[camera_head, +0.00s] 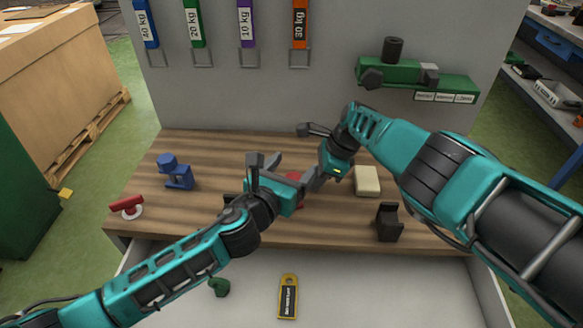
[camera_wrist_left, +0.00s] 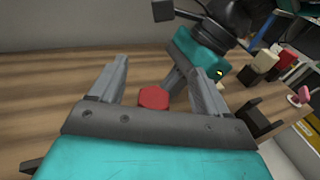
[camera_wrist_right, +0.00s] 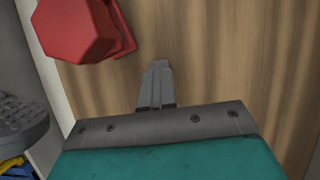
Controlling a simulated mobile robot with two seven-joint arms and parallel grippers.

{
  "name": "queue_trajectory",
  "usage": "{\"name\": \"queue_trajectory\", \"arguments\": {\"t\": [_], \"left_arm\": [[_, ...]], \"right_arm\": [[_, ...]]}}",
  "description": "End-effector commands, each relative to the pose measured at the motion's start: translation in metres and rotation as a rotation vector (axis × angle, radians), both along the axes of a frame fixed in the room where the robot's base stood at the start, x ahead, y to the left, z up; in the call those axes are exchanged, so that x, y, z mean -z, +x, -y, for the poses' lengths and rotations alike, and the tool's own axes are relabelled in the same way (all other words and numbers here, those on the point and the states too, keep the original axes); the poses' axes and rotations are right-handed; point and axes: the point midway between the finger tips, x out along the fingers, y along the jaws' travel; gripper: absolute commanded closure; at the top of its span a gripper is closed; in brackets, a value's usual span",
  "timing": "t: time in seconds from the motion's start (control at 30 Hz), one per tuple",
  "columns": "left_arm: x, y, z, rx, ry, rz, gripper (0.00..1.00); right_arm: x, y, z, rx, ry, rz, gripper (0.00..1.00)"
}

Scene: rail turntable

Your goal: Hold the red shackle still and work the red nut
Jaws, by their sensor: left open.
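The red shackle (camera_head: 293,176) stands on the wooden bench, mostly hidden between my grippers in the head view. A red six-sided nut (camera_wrist_left: 153,98) shows between and beyond the fingers of my left gripper (camera_wrist_left: 108,80) in the left wrist view. My left gripper (camera_head: 264,161) is open, with nothing seen held. In the right wrist view the red nut (camera_wrist_right: 75,30) is large at upper left, with part of the red shackle (camera_wrist_right: 122,28) behind it. My right gripper (camera_wrist_right: 157,85) has its fingers together, empty, beside the nut. It also shows in the head view (camera_head: 316,178).
A blue shackle (camera_head: 177,172) and a red handle (camera_head: 127,206) are at the bench's left. A cream block (camera_head: 367,181) and a dark bracket (camera_head: 388,222) are at right. A green fixture (camera_head: 418,77) is on the back panel. A yellow tag (camera_head: 288,297) lies below in the drawer.

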Motion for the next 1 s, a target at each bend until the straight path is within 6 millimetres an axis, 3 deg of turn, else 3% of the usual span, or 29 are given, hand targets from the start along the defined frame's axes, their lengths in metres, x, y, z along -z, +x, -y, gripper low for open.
{"name": "queue_trajectory", "arguments": {"t": [0.7, 1.0], "left_arm": [[0.038, 0.000, 0.000, -0.002, 0.000, -0.001, 0.23], [0.040, 0.000, 0.000, -0.001, 0.000, 0.000, 0.23]], "right_arm": [[0.000, 0.000, 0.000, 0.000, 0.000, 0.000, 1.00], [0.000, 0.000, 0.000, 0.000, 0.000, 0.000, 1.00]]}}
